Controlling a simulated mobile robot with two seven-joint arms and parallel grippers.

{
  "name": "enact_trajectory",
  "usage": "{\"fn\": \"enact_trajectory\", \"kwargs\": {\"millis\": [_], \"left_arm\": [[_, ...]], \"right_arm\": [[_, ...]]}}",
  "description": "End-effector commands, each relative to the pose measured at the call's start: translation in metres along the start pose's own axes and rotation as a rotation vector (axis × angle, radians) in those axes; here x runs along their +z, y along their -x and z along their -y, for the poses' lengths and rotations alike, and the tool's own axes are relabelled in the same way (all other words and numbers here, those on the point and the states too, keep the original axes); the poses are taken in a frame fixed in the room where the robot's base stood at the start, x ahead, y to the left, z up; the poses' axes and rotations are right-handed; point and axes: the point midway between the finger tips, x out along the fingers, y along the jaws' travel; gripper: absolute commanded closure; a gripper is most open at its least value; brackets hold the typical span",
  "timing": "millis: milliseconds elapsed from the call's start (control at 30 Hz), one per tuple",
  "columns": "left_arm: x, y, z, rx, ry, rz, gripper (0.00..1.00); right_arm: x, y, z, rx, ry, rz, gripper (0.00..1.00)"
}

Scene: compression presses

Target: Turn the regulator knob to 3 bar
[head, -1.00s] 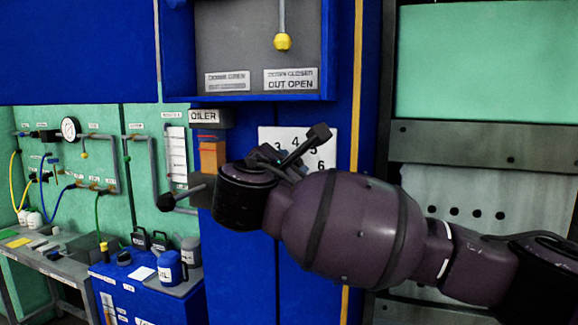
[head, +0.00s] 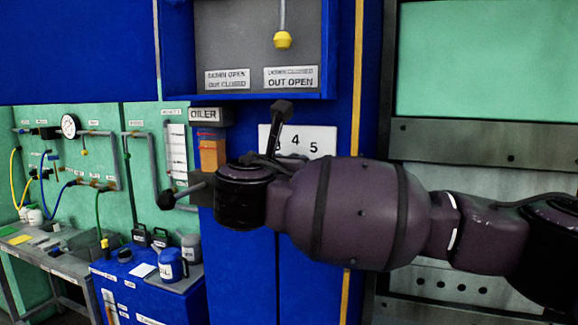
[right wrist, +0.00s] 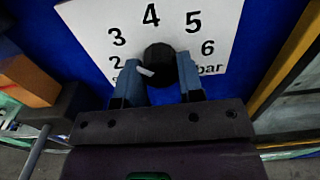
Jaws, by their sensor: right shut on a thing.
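The dial plate (head: 325,142) is white with black numbers and hangs on a blue panel, partly behind my right arm in the head view. In the right wrist view the plate (right wrist: 90,20) shows 2 to 6 and "bar". The black regulator knob (right wrist: 160,57) sits below the 4, with a white pointer on its left side aimed left, roughly toward the 2; the exact reading is unclear. My right gripper (right wrist: 160,72) is shut on the knob, one finger on each side. The head view hides the knob and fingers. My left gripper is out of view.
An orange block (right wrist: 28,80) and a grey lever rod (head: 185,194) with a black end are close to the left of my right wrist. A yellow hanging knob (head: 282,40) is above. A blue cabinet (head: 150,290) with cans stands lower left.

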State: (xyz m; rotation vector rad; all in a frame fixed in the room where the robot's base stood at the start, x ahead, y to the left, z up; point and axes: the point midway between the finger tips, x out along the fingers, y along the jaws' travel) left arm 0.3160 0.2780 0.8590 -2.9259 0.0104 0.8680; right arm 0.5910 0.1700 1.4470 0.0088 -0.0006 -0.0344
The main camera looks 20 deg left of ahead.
Motion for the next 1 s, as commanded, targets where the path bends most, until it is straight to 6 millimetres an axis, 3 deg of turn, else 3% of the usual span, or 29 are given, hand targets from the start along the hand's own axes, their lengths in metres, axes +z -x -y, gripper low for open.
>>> {"fn": "enact_trajectory", "kwargs": {"millis": [433,467,600,1000], "left_arm": [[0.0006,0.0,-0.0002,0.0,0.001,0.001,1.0],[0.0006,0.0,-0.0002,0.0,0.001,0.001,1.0],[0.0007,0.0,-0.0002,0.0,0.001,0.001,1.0],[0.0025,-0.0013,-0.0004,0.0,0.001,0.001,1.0]], "right_arm": [[-0.0027,0.0004,-0.0003,0.001,0.012,-0.004,0.89],[-0.0027,0.0004,-0.0003,0.001,0.012,-0.004,0.62],[-0.002,0.0004,-0.0003,0.001,0.011,-0.003,0.41],[-0.001,0.0069,-0.0007,0.002,0.009,0.0,0.4]]}}
